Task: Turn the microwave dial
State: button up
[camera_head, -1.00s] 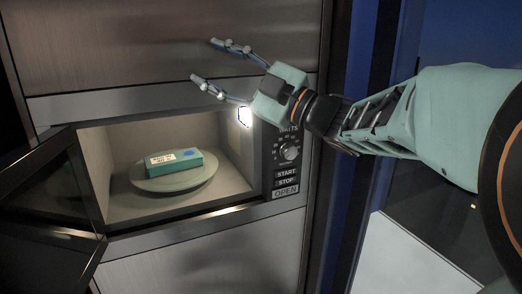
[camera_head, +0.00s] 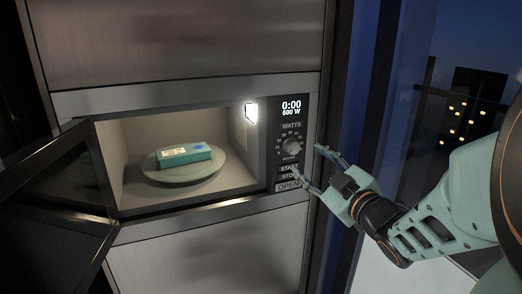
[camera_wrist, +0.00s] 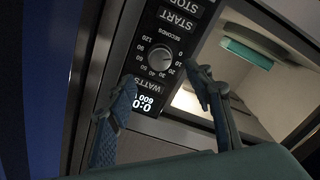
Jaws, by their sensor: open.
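The microwave (camera_head: 190,215) is built into a metal front, with its door (camera_head: 55,185) swung open to the left. Its round grey dial (camera_head: 291,147) sits on the dark control panel at the right, below a display (camera_head: 291,108) reading 0:00 and 600 W. My gripper (camera_head: 309,161) is open and empty at the lower right of the dial, with one fingertip over the START and STOP button area. In the wrist view the dial (camera_wrist: 160,60) shows just beyond and between the spread fingertips (camera_wrist: 160,76). The fingers appear apart from it.
Inside the lit microwave a teal box (camera_head: 184,155) lies on a round plate (camera_head: 190,174). The OPEN button (camera_head: 288,186) is at the panel's bottom. A dark blue upright (camera_head: 352,110) stands right of the microwave, with a window beyond it.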

aim_at(294, 148)
jog(key=x, duration=0.7)
jog(key=shift+w+a, duration=0.1)
jog(key=shift+w, duration=0.25)
jog(key=shift+c, duration=0.3)
jog(key=c, duration=1.1)
